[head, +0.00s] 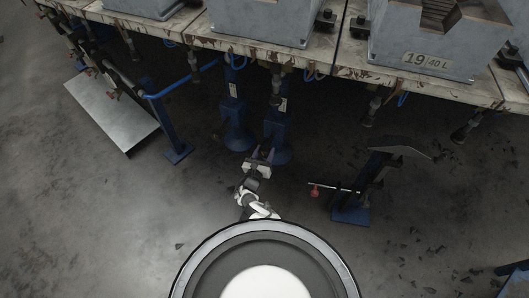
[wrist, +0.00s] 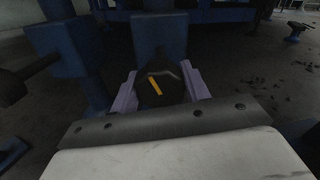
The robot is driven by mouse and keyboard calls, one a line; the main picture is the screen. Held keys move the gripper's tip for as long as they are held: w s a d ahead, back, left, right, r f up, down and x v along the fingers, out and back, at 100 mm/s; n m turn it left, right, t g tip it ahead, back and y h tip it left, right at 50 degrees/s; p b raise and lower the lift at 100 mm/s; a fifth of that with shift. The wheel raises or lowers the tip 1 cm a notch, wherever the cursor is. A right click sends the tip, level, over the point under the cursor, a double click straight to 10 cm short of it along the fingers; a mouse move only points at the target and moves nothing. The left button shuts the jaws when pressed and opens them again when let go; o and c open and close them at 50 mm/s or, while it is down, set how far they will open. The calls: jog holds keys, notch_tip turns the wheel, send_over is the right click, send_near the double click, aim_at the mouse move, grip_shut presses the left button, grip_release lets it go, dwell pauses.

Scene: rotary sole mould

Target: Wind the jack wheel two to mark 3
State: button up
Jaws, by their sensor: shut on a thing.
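Two blue jacks stand side by side below the bench edge in the head view, a left one (head: 236,105) and a right one (head: 277,125). My gripper (head: 259,157) is low at the front of the right jack. In the wrist view its two pale fingers (wrist: 160,92) close on a dark jack wheel, which carries a yellow stripe (wrist: 155,86) tilted a little from upright. A blue jack body (wrist: 158,35) rises right behind the wheel. Most of the wheel is in shadow, and I cannot read any numbered marks on it.
A worn bench (head: 290,56) carries grey moulds, one labelled 19 40 L (head: 427,61). A blue-based stand (head: 350,215) with a red-knobbed rod (head: 315,190) is to the right. A metal plate (head: 112,108) and blue post are at the left. Floor between is mostly clear, with dark scraps.

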jog(key=m, duration=0.4)
jog(key=shift+m, duration=0.4)
jog(key=o, duration=1)
